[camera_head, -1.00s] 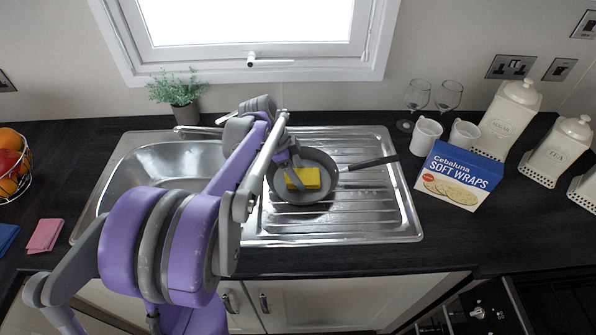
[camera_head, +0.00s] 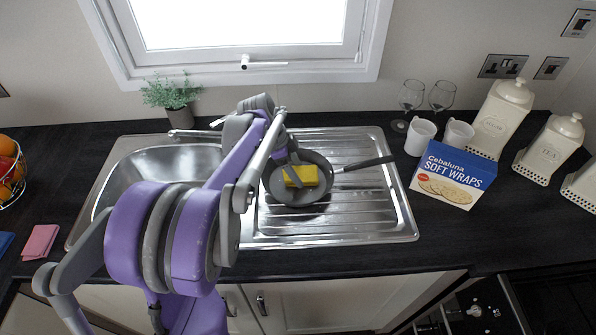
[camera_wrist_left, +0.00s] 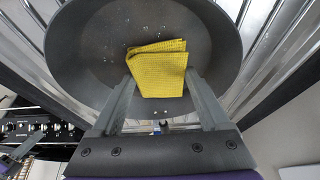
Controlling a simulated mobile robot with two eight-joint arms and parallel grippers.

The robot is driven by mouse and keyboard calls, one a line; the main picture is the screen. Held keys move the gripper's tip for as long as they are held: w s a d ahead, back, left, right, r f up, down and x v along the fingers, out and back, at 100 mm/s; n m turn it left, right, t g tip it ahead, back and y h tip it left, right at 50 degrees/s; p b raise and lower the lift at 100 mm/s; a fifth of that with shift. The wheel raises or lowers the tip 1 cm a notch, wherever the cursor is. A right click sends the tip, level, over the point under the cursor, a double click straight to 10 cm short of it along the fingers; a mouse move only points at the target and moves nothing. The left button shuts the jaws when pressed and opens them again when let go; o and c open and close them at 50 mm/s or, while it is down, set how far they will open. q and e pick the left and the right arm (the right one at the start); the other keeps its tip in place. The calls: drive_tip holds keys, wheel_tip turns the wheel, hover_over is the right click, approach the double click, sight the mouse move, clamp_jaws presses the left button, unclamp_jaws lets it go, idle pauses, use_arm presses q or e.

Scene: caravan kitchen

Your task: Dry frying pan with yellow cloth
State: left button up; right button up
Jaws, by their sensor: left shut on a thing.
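The dark grey frying pan (camera_head: 318,194) sits on the ribbed drainer of the sink, its handle pointing right. It also shows in the left wrist view (camera_wrist_left: 85,45), with small pale droplets on its inner surface. The folded yellow cloth (camera_head: 301,176) is inside the pan; it shows in the left wrist view (camera_wrist_left: 160,65) between the fingers. My left gripper (camera_head: 293,160) is over the pan, shut on the cloth, its fingers on either side of it in the left wrist view (camera_wrist_left: 158,88).
The steel sink (camera_head: 150,170) lies left of the pan. A soft wraps box (camera_head: 452,176), white mugs (camera_head: 420,136), wine glasses (camera_head: 441,97) and cream canisters (camera_head: 500,118) stand to the right. A plant (camera_head: 175,100) stands behind, a pink cloth (camera_head: 40,242) lies at the left.

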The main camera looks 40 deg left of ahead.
sight(291, 182)
use_arm(q)
drive_tip(key=shift+s+a, duration=0.55)
drive_tip(key=shift+a, duration=0.05)
drive_tip(key=shift+s+d+f, duration=0.1)
drive_tip(key=shift+s+d, duration=0.1)
drive_tip(key=shift+s, duration=0.65)
drive_tip(key=shift+d, duration=0.2)
drive_tip(key=shift+s+d, duration=0.2)
drive_tip(key=shift+d, duration=0.4)
drive_tip(key=shift+w+d, duration=0.1)
drive_tip(key=shift+w, duration=0.05)
